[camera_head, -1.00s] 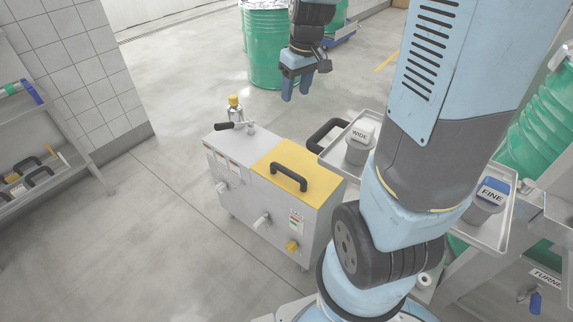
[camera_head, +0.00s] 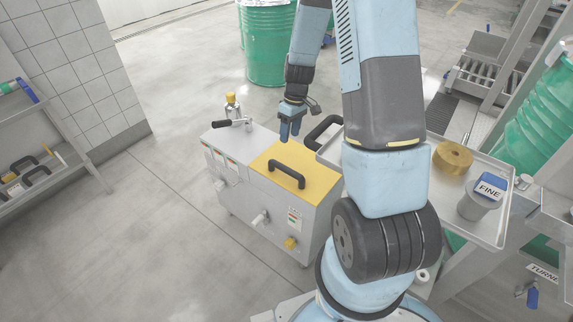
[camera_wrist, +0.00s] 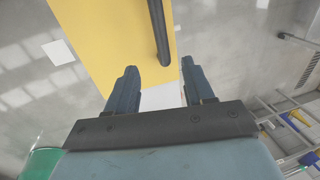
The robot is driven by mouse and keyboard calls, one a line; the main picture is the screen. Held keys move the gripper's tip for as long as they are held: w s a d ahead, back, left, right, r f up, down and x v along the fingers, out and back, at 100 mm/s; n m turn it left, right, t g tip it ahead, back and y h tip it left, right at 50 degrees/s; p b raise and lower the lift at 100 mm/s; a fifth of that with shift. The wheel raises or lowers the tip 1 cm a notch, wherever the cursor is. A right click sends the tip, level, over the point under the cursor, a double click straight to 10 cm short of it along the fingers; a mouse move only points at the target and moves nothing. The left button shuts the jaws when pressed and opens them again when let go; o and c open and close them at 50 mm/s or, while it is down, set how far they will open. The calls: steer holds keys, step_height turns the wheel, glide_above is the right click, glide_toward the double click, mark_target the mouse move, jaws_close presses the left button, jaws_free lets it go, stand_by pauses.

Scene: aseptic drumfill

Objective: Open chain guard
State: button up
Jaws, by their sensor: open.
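The yellow panel (camera_head: 312,182), likely the chain guard, covers the right part of the top of a grey metal cabinet (camera_head: 240,202) and lies flat. A black bar handle (camera_head: 287,174) arches over it. My gripper (camera_head: 290,133) is above the cabinet, just beyond the far edge of the yellow panel, fingers pointing down. In the wrist view my gripper (camera_wrist: 158,75) is open with nothing between its blue fingers. The yellow panel (camera_wrist: 105,40) fills the upper middle there, and the black handle (camera_wrist: 159,30) runs between and beyond the fingertips, apart from them.
A black-handled lever (camera_head: 228,123) and a yellow-capped bottle (camera_head: 232,105) are at the cabinet's far left. A tray (camera_head: 485,225) at the right holds a brass ring (camera_head: 453,158) and a FINE cup (camera_head: 480,200). A green drum (camera_head: 266,50) stands behind.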

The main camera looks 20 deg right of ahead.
steer(key=f, duration=0.4)
steer(key=s+a+f, duration=0.1)
steer(key=f, duration=0.4)
steer(key=a+f, duration=0.1)
steer(key=f, duration=0.3)
steer(key=shift+s+a+f, duration=0.15)
steer(key=shift+s+f, duration=0.1)
jaws_close()
